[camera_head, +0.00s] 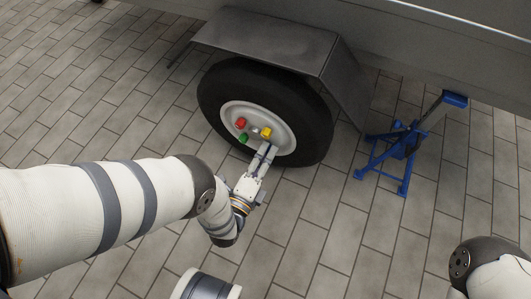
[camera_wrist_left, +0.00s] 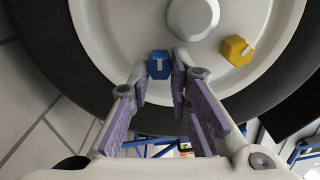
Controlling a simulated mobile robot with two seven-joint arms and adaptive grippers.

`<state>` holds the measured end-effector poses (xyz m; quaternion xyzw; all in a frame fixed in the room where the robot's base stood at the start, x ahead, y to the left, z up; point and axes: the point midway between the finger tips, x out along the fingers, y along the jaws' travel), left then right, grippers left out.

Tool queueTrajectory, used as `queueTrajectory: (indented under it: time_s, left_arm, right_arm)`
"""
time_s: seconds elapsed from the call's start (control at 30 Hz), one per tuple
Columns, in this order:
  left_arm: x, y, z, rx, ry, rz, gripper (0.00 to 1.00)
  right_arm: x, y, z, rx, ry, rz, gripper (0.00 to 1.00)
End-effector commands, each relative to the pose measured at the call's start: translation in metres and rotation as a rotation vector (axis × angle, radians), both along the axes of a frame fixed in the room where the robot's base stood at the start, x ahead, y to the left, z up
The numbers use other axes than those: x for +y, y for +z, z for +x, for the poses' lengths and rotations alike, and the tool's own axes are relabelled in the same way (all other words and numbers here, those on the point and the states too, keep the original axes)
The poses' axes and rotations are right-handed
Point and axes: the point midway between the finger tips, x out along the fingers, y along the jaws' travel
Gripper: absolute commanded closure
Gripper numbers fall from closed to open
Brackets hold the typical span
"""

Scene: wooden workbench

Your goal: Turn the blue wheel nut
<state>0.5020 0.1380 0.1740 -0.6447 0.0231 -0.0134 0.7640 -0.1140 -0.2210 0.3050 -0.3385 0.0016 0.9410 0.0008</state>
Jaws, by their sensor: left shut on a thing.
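The blue wheel nut (camera_wrist_left: 160,65) sits low on the pale wheel hub (camera_wrist_left: 115,22) in the left wrist view, with a light mark on its face. My left gripper (camera_wrist_left: 162,66) has its two fingertips on either side of the nut, shut on it. In the head view my left gripper (camera_head: 266,152) reaches the lower right of the hub and hides the blue nut. A red nut (camera_head: 241,122), a green nut (camera_head: 244,138) and a yellow nut (camera_head: 266,131) are also on the hub. The yellow nut (camera_wrist_left: 236,50) shows to the right in the wrist view. My right gripper is out of view.
A black tyre (camera_head: 311,107) surrounds the hub, under a grey fender (camera_head: 265,42) on a trailer body. A blue jack (camera_head: 404,145) stands on the floor to the right. The tiled floor (camera_head: 310,235) in front of the wheel is otherwise clear.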

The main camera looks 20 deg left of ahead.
Motion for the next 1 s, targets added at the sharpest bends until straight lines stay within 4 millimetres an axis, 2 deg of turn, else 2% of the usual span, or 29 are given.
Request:
queueTrajectory:
  time_s: [0.5,1.0]
  left_arm:
    - [0.0021,-0.0031,-0.0011,-0.013,-0.004,0.418,1.0]
    - [0.0032,-0.0032,-0.001,-0.019,-0.005,0.575,1.0]
  right_arm:
    - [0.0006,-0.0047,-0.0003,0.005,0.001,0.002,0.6]
    - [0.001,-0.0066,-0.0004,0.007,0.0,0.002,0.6]
